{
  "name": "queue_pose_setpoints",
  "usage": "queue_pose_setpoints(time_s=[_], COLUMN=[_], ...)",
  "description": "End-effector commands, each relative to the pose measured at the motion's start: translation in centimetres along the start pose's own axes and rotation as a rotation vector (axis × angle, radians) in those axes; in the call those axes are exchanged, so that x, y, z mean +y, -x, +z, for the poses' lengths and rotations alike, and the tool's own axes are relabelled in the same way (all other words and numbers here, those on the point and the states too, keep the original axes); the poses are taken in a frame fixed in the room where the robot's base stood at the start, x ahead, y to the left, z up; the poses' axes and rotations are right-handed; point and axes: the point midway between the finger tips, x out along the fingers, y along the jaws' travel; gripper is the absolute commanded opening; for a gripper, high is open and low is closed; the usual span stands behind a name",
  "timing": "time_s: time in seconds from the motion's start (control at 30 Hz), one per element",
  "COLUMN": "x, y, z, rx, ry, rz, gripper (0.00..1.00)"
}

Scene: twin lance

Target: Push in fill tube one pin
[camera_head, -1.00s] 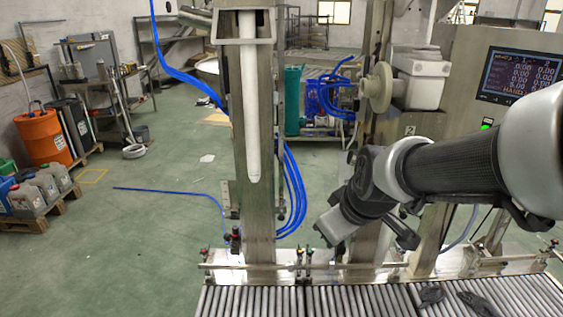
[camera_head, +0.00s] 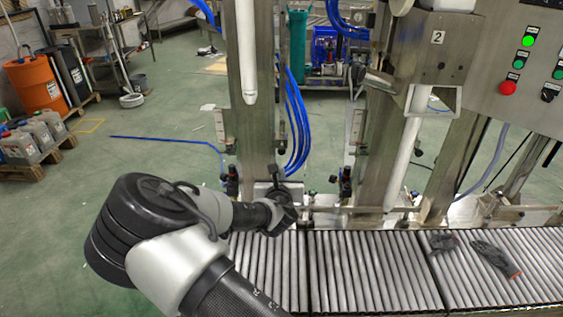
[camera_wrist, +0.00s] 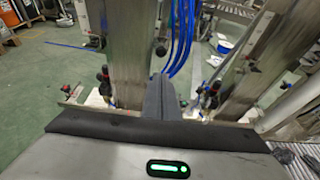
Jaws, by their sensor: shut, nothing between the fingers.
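Fill tube one is the long white tube (camera_head: 246,60) hanging on the left steel column. Black pin-like fittings with small coloured knobs stand beside that column's foot, one on the left (camera_head: 232,183), which also shows in the wrist view (camera_wrist: 103,82). Another fitting (camera_head: 346,185) stands further right and also shows in the wrist view (camera_wrist: 210,95). I cannot tell which is the tube one pin. My gripper (camera_head: 280,200) is at the column's foot, partly hidden by my wrist. In the wrist view its fingers (camera_wrist: 160,98) are shut and empty, between the two fittings.
A roller conveyor (camera_head: 370,270) runs along the front, with dark gloves (camera_head: 490,258) on it at the right. A metal rail (camera_head: 370,210) runs behind it. A second white tube (camera_head: 402,155) hangs by the box labelled 2. Blue hoses (camera_head: 298,125) hang behind the left column.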

Motion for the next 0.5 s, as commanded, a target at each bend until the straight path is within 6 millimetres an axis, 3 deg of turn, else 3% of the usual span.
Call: queue_pose_setpoints(time_s=[0.17,0.5], x=[-0.1,-0.2], y=[-2.4,-9.6], z=[-0.1,-0.1], rx=[-0.003,-0.002], ry=[0.002,0.000], rz=[0.001,-0.001], gripper=[0.00,0.00])
